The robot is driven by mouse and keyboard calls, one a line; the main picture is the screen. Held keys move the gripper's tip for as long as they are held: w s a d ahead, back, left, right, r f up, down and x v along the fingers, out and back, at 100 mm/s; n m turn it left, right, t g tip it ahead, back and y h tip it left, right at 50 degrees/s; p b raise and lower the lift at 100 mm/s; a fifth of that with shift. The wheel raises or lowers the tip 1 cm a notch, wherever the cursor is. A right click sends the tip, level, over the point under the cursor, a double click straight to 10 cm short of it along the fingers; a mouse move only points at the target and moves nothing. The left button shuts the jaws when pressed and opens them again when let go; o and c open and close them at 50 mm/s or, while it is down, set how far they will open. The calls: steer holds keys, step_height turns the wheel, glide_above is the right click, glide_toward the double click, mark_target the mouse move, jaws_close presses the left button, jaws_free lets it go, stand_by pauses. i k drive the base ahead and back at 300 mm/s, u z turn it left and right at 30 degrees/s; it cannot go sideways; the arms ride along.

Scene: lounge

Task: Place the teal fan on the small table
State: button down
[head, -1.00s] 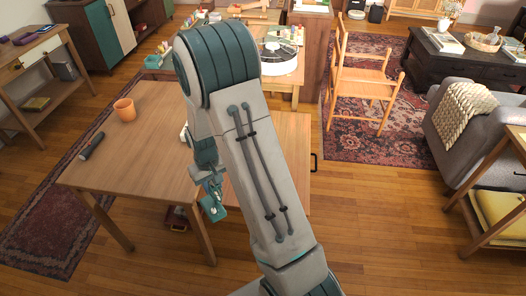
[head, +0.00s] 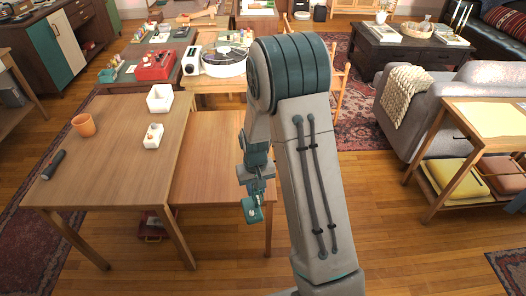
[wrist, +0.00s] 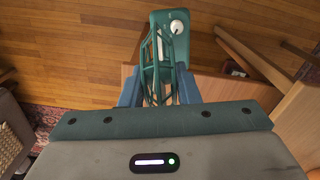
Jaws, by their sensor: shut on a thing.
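My gripper (head: 251,192) is shut on the teal fan (head: 252,211), which hangs below it near the front right edge of a lower wooden table (head: 210,165). In the wrist view, the fan's green cage (wrist: 150,72) sits between the blue fingers of my gripper (wrist: 158,88). Its teal base with a white knob (wrist: 176,27) points away from me, over the wood floor. Another small wooden table (head: 489,118) with a lower shelf stands at the right. I cannot tell which table the task calls small.
A larger table (head: 120,150) at the left carries an orange pot (head: 84,125), a dark cylinder (head: 54,165) and two white containers (head: 159,98). A grey sofa (head: 430,105) stands at the right. Open floor (head: 400,235) lies at the front right.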

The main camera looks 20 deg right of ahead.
mark_target(225, 157)
steer(key=z, duration=0.35)
steer(key=i, duration=1.05)
steer(key=u, duration=0.65)
